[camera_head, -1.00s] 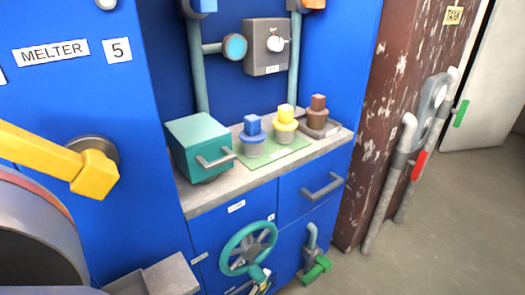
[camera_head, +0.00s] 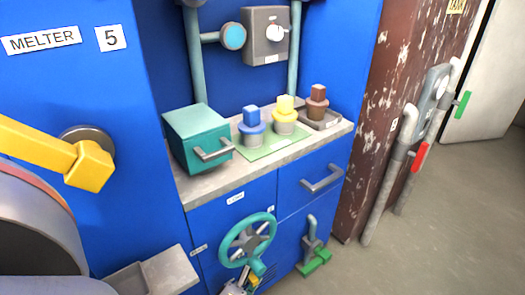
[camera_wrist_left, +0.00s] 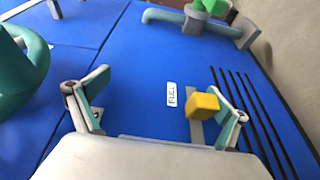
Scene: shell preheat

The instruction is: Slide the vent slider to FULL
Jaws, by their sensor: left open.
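The vent slider's yellow knob (camera_wrist_left: 203,106) sits on a grey track (camera_wrist_left: 196,130) on the blue front, beside a row of black vent slots (camera_wrist_left: 255,115). A white label reading FULL (camera_wrist_left: 172,94) is next to the knob. My left gripper (camera_wrist_left: 160,90) is open in the left wrist view. The knob lies between its fingers, close to the right finger; I cannot tell whether they touch. My right gripper is not in view.
A teal handwheel (camera_head: 248,240) is just above my left gripper. It also shows at the left of the wrist view (camera_wrist_left: 25,60). A pipe with a green handle (camera_head: 314,262) is to the right. The counter above holds a teal box (camera_head: 195,135) and several coloured knobbed pots.

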